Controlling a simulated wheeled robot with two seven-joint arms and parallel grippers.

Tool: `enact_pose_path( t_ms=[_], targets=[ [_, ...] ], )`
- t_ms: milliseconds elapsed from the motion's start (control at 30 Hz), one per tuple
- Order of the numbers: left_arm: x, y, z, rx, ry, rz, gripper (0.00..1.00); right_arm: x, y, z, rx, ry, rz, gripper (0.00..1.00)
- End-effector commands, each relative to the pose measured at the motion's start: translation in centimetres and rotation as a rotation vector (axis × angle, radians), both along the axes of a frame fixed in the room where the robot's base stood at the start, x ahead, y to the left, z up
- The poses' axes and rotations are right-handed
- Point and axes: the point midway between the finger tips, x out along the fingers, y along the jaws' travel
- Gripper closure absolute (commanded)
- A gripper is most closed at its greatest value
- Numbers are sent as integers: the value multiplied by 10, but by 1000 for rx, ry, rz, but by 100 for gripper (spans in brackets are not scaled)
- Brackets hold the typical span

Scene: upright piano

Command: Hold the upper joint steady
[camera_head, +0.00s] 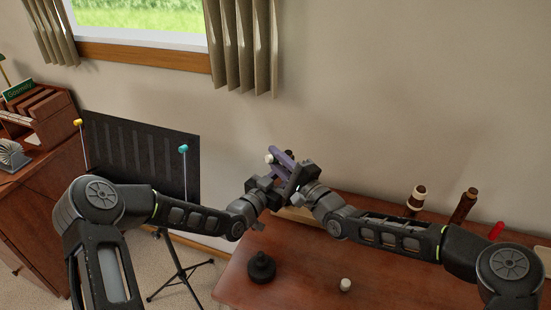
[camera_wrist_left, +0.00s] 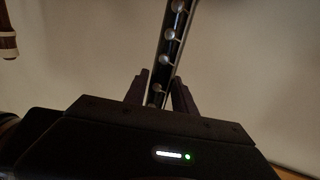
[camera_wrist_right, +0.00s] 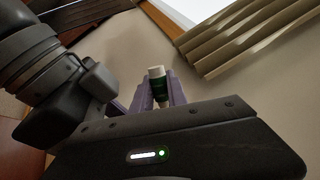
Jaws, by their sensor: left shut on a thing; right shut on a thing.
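The upper joint (camera_wrist_left: 172,45), a black tube with round silver keys, stands up between the fingers of my left gripper (camera_wrist_left: 164,95) in the left wrist view. The left gripper is shut on it. My right gripper (camera_wrist_right: 157,98) has purple fingers, shut on a small tube (camera_wrist_right: 158,85) with a white end and a dark green body. In the head view, the left gripper (camera_head: 268,188) and right gripper (camera_head: 281,158) are close together above the table's left part. The tube's white end (camera_head: 269,158) shows there. The upper joint is mostly hidden by the grippers in that view.
On the reddish wooden table (camera_head: 310,270) are a black round-based piece (camera_head: 262,268), a small white cylinder (camera_head: 345,285) and brown upright pieces (camera_head: 416,202) (camera_head: 463,207). A red item (camera_head: 496,230) is at right. A black music stand (camera_head: 140,155) stands behind my left arm.

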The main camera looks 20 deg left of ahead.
Motion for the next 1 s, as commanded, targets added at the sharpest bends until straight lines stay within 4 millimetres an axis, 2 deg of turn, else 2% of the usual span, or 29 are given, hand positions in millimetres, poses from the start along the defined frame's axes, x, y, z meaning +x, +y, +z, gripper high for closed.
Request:
enact_pose_path(
  t_ms=[1000],
  targets=[
    [-1,-7,5,-5,-8,-12,100,-5,3,-20,-11,10,5,100]
  ],
)
